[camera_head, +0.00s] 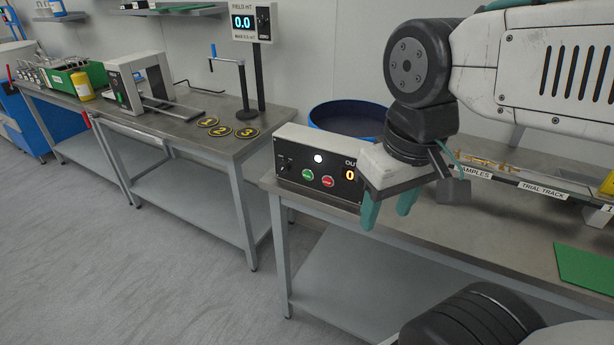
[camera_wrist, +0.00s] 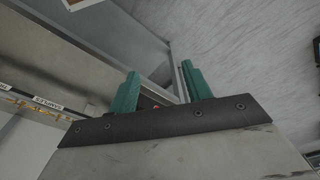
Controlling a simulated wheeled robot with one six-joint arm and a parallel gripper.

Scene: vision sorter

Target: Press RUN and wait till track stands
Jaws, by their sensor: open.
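The control box (camera_head: 318,166) stands at the left end of the right bench. Its front carries a green button (camera_head: 307,174), a red button (camera_head: 328,181), a white lamp or button (camera_head: 318,158) and an amber display (camera_head: 348,174) reading 0. The button lettering is too small to read. The trial track (camera_head: 545,188) lies along the back of this bench, partly behind my arm. My gripper (camera_head: 389,217) is open and empty, right of the box's front, fingers pointing down at the bench edge. Its green fingers are apart in the wrist view (camera_wrist: 163,90).
A blue round bin (camera_head: 349,117) stands behind the box. A green mat (camera_head: 584,266) lies on the right bench. The left bench (camera_head: 180,130) holds a scanner-like frame, a green crate, numbered discs and a field meter (camera_head: 254,22) showing 0.0. Grey floor lies in front.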

